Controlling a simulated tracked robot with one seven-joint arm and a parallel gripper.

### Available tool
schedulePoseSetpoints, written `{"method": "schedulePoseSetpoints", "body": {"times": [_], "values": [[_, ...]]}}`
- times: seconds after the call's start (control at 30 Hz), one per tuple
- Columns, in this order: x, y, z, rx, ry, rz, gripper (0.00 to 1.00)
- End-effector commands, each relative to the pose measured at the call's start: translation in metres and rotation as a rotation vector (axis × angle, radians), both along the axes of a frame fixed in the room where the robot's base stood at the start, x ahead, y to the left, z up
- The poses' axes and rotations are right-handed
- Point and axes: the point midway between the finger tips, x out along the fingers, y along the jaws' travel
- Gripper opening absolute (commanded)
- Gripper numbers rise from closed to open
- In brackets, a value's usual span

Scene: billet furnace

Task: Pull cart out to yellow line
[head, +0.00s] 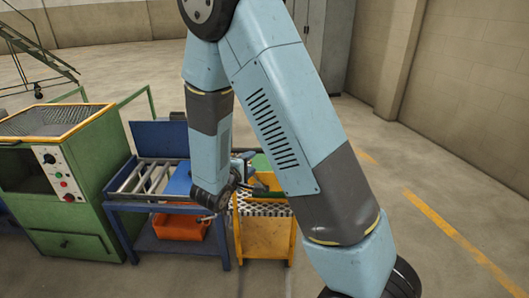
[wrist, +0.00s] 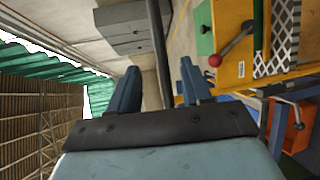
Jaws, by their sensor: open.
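The yellow cart (head: 265,238) stands on the floor to the right of a blue bench, its top partly hidden behind my arm. It has a perforated metal strip along its upper front. In the wrist view, which is turned sideways, a yellow body (wrist: 232,65) that looks like the cart shows at upper right, with a red-knobbed lever and white mesh. My gripper (head: 243,162) is partly hidden by my arm over the cart's left side. A yellow line (head: 460,238) runs along the floor at right.
The blue bench (head: 180,207) holds metal rails above and an orange bin (head: 180,228) below. A green machine (head: 65,180) with a control panel stands at left. Grey cabinets (head: 315,40) stand by the back wall. The floor right of the cart is clear.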

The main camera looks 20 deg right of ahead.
Motion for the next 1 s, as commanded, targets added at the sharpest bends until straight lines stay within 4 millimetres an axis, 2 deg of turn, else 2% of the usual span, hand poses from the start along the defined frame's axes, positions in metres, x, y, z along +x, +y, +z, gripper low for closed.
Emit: {"method": "schedulePoseSetpoints", "body": {"times": [0.6,0.8,1.0], "values": [[0.075,-0.068,-0.018,0.001,0.001,-0.007,0.48],[0.091,-0.081,-0.022,0.001,0.003,-0.006,0.48],[0.096,-0.085,-0.023,0.001,0.001,-0.006,0.48]]}}
